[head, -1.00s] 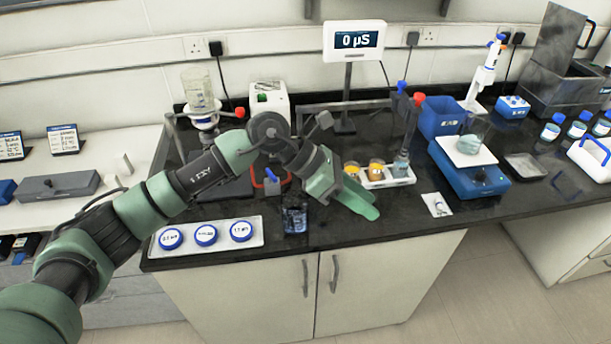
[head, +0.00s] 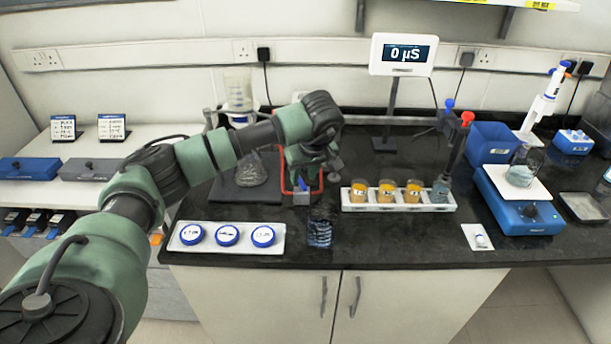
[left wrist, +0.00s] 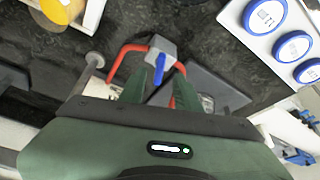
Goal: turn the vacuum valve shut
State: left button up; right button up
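The vacuum valve (head: 301,197) is a small grey block with a blue lever, joined to red tubing (head: 284,178), on the black bench. In the left wrist view the valve's grey body (left wrist: 153,45) and blue lever (left wrist: 159,67) show, the lever pointing toward my gripper. My left gripper (head: 308,166) points down just above and behind the valve. In the left wrist view its green fingers (left wrist: 161,72) are apart, with the lever showing between their tips; I cannot tell whether they touch it. My right gripper is not in view.
A flask (head: 251,170) stands left of the valve, partly behind my arm. A glass beaker (head: 319,233) stands in front. A tray of blue-lidded dishes (head: 280,240) lies front left. A white rack (head: 398,206) of amber jars stands right.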

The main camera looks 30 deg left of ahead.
aim_at(302, 185)
pick_arm(q)
jog(key=shift+x, duration=1.15)
jog(key=shift+c, duration=0.3)
grip_shut()
jog(key=shift+a+f+m+t+h+b, duration=0.1)
jog(key=shift+m+t+h+b, duration=0.1)
jog(key=shift+m+b, duration=0.35)
jog(key=shift+f+m+t+h+b, duration=0.1)
jog(key=shift+m+t+b, duration=0.15)
jog(key=shift+m, duration=0.4)
jog(key=shift+s+r+m+t+h+b, duration=0.1)
jog(key=shift+m+t+h+b, duration=0.15)
jog(key=shift+m, duration=0.35)
jog(key=shift+r+m+h+b, duration=0.15)
jog(key=shift+m+b, duration=0.15)
jog(key=shift+m, duration=0.3)
jog(key=shift+o, duration=0.3)
grip_release()
